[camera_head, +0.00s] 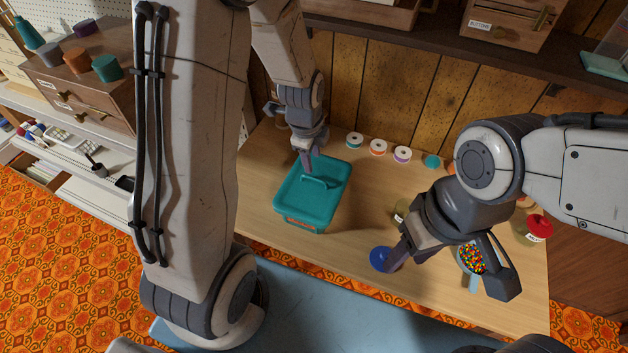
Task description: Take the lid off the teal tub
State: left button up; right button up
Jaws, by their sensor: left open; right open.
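The teal tub (312,226) stands on the wooden table left of centre, with an orange label on its front. Its teal lid (299,203) is on top and has a raised handle (322,183). My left gripper (309,167) points down over the lid, its tip close to the handle's back end. It is open, and I cannot tell whether it touches the handle. My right gripper (446,268) is open over the table's front right, with its fingers spread wide and nothing held.
Near my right gripper are a blue round lid (380,259) and a container of coloured beads (471,259). Several spools (378,148) stand along the back. A red-topped jar (538,228) is at the right. Bare table lies between the tub and the blue lid.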

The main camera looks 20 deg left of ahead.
aim_at(317, 180)
pick_arm(q)
jog(key=f, duration=0.3)
jog(key=shift+w+f, duration=0.1)
jog(key=shift+w, duration=0.15)
jog(key=shift+d+f, duration=0.2)
jog(key=shift+f, duration=0.35)
jog(key=f, duration=0.3)
jog(key=shift+w+d+f, duration=0.1)
jog(key=shift+d+f, duration=0.15)
jog(key=shift+f, duration=0.1)
jog(key=shift+w+f, duration=0.15)
jog(key=shift+f, duration=0.2)
jog(key=shift+r, duration=0.1)
grip_shut()
